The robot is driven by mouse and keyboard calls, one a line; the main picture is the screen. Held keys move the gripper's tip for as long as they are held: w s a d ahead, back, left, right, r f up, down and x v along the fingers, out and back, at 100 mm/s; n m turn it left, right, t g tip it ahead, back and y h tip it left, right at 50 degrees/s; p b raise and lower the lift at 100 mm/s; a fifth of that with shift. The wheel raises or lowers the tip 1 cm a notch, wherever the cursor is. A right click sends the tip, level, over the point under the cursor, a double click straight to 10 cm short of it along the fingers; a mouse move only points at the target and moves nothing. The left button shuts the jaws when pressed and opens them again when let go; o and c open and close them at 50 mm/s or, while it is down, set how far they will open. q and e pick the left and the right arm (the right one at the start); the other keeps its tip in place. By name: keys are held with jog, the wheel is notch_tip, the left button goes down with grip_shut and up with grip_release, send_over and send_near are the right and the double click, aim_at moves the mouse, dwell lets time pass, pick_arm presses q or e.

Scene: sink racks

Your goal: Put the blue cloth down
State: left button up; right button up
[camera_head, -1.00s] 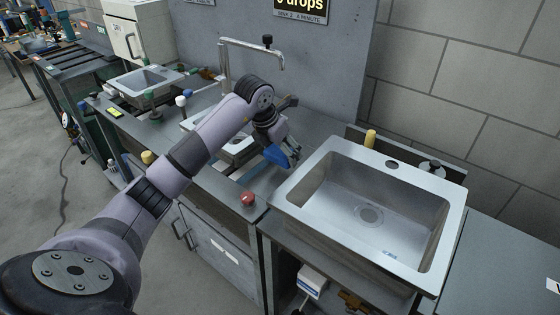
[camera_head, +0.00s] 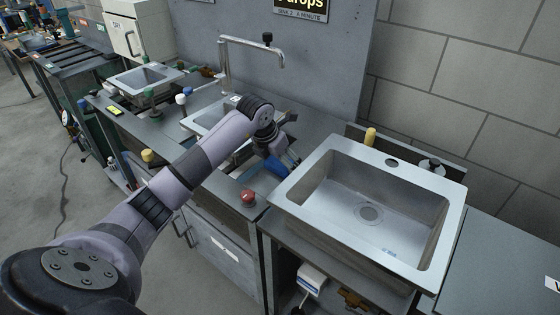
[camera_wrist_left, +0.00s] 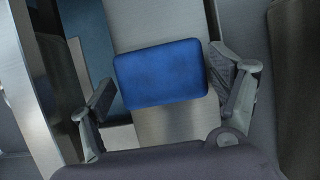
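The blue cloth (camera_head: 262,167) is a folded, flat, rounded rectangle. In the head view it shows low beside my left gripper (camera_head: 288,157), over the station left of the big sink. In the left wrist view the blue cloth (camera_wrist_left: 160,74) sits between the two fingers of my left gripper (camera_wrist_left: 162,65), with a fingertip at each short edge. The gripper is closed to the cloth's width and points downward. Brushed metal shows under the cloth; I cannot tell whether it touches that surface. My right gripper is not in view.
The large steel sink (camera_head: 372,215) to the right is empty. A red button (camera_head: 248,198) stands on the front edge. A curved tap (camera_head: 252,42) rises behind my arm. A smaller basin (camera_head: 148,79) lies further left. The grey wall panel (camera_head: 330,75) closes off the back.

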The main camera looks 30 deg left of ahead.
pick_arm(q)
jog(key=shift+r, duration=0.3)
jog(key=shift+s+r, duration=0.15)
jog(key=shift+r, duration=0.2)
jog(key=b+v, duration=0.1)
jog(key=v, duration=1)
